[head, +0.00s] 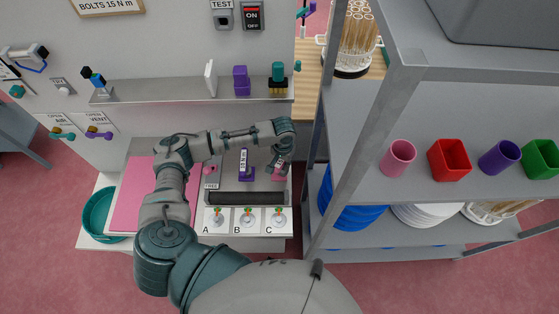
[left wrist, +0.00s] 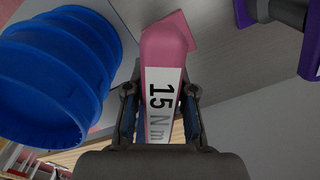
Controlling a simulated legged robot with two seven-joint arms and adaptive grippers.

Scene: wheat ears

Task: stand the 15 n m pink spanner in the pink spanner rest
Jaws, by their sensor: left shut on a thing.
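The pink spanner (left wrist: 163,48) carries a white "15 N m" label and fills the middle of the left wrist view. My left gripper (left wrist: 160,92) is shut on it, with one finger on each side of the label. A flat pink piece (left wrist: 188,28), seemingly the pink spanner rest, shows behind the spanner's far end. I cannot tell whether the spanner is seated in it. In the head view my left gripper (head: 282,163) is at the right end of the bench, over a pink patch (head: 279,177) that it partly hides. My right gripper is not in view.
A labelled purple spanner (head: 244,158) stands in a purple rest just left of my gripper. A dark roller-like bar (head: 246,198) and knobs A, B, C lie in front. A grey shelf rack (head: 350,150) with blue tubs stands close on the right.

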